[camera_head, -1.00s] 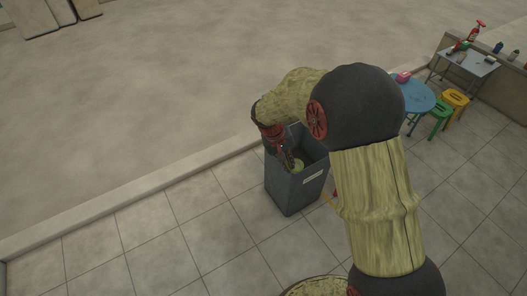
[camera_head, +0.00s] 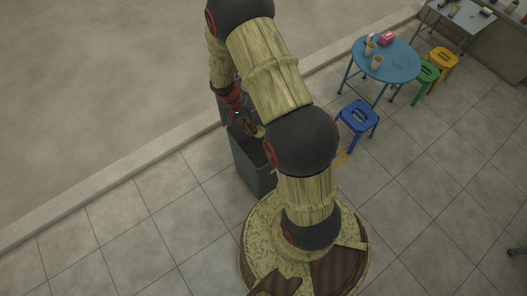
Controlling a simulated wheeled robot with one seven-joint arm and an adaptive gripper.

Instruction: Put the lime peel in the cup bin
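The grey cup bin (camera_head: 254,172) stands on the tiled floor near the kerb, left of the picture's middle. My arm hides part of its right side and opening. My gripper (camera_head: 250,126) points down and right over the bin's opening. A small pale green piece, the lime peel (camera_head: 259,131), shows at its fingertips, and the fingers look shut on it. The peel is at about the bin's rim in the picture; its exact height above or inside the bin is unclear.
A blue stool (camera_head: 358,117) stands right of my arm. Behind it are a round blue table (camera_head: 398,72) with cups, a green stool (camera_head: 427,72), a yellow stool (camera_head: 443,60) and a grey table (camera_head: 462,22). Tiled floor at the lower left is clear.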

